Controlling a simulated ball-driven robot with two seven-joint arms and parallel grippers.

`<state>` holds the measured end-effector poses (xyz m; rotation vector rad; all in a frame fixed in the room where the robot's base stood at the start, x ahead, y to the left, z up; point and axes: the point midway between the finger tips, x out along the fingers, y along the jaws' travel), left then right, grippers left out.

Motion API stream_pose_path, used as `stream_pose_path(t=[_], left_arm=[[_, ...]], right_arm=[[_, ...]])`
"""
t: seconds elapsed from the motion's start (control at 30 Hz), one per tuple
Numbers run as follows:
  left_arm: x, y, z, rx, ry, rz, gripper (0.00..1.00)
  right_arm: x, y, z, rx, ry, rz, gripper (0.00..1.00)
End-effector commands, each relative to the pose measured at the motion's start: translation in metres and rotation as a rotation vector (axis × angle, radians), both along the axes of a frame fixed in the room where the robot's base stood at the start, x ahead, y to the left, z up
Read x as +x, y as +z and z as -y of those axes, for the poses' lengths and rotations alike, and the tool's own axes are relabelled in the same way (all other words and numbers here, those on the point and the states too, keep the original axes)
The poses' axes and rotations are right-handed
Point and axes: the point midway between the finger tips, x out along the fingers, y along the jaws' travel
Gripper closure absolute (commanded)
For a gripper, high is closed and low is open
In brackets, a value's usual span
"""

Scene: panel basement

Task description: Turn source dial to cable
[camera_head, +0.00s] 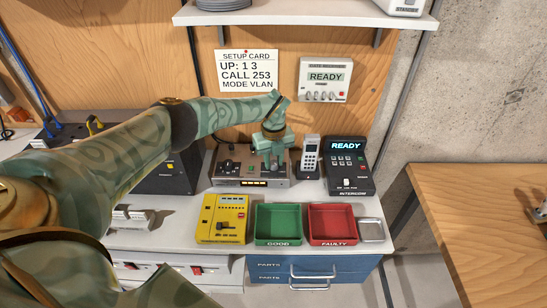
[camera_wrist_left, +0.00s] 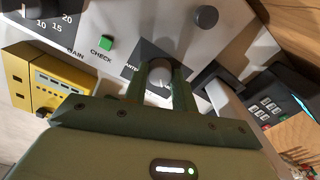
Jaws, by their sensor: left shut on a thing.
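The grey test instrument (camera_head: 230,180) stands on the white bench in the head view, with a dial at its left and a lit yellow row along its front. My left gripper (camera_head: 270,158) points down over the right half of its panel. In the left wrist view my two green fingers (camera_wrist_left: 160,88) are closed around a round grey dial (camera_wrist_left: 159,68), one on each side. A label beside it, partly covered, begins "ANTE"; the word "cable" is not readable. The dial's pointer is hidden. My right gripper is not in view.
A green CHECK button (camera_wrist_left: 105,43) and a grey knob (camera_wrist_left: 206,16) sit near the held dial. A handset (camera_head: 310,157) and an intercom (camera_head: 346,165) stand close to the right. A yellow box (camera_head: 222,218), a green tray (camera_head: 257,240) and a red tray (camera_head: 312,237) lie in front.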

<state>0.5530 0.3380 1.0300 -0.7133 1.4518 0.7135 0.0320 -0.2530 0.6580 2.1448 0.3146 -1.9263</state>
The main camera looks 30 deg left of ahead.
Motion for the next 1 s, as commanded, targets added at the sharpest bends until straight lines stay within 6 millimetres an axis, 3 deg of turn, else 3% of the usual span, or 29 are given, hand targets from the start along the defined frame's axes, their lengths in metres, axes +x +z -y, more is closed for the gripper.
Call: stream_pose_path(t=[0.57,0.6,0.63,1.0], left_arm=[[0.0021,0.0021,-0.0011,0.002,0.030,0.006,0.96],[0.0019,0.0021,-0.0010,0.002,0.030,0.006,0.62],[0.0019,0.0021,-0.0010,0.002,0.030,0.006,0.54],[0.0012,0.0070,-0.0004,0.001,0.028,0.004,0.52]], right_arm=[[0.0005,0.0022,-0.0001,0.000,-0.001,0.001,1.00],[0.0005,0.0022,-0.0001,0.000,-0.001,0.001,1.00],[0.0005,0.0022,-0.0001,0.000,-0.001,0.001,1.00],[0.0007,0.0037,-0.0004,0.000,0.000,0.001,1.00]])
